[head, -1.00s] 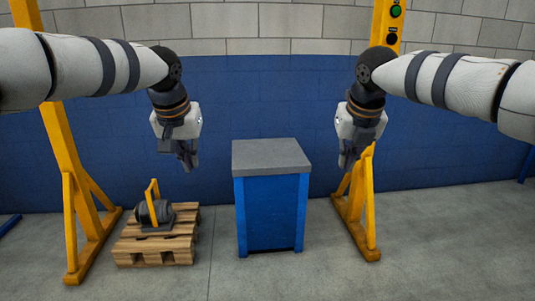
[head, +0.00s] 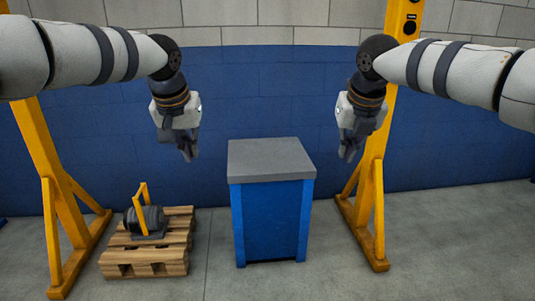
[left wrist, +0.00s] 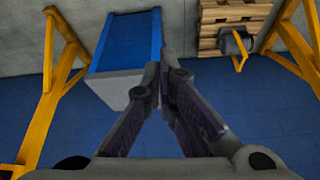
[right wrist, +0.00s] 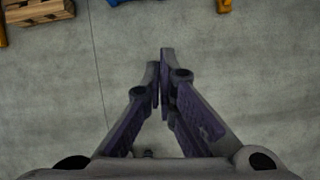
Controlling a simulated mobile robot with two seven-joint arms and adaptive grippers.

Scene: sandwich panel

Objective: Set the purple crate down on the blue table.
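No purple crate shows in any view. The blue table (head: 272,218) stands on the floor in the middle of the head view, with a bare grey top (head: 271,158). It also shows at the top of the left wrist view (left wrist: 128,45), and a sliver of blue is at the top edge of the right wrist view. My left gripper (head: 190,156) points down, left of the table, with its fingers together and nothing between them (left wrist: 163,62). My right gripper (head: 346,156) points down, right of the table, fingers also together and empty (right wrist: 160,70).
A wooden pallet (head: 178,261) at the left carries a dark grey cylindrical machine with a yellow handle (head: 143,216). Yellow posts with braced feet stand at the left (head: 45,170) and right (head: 372,200). A blue wall is behind. Grey floor in front is clear.

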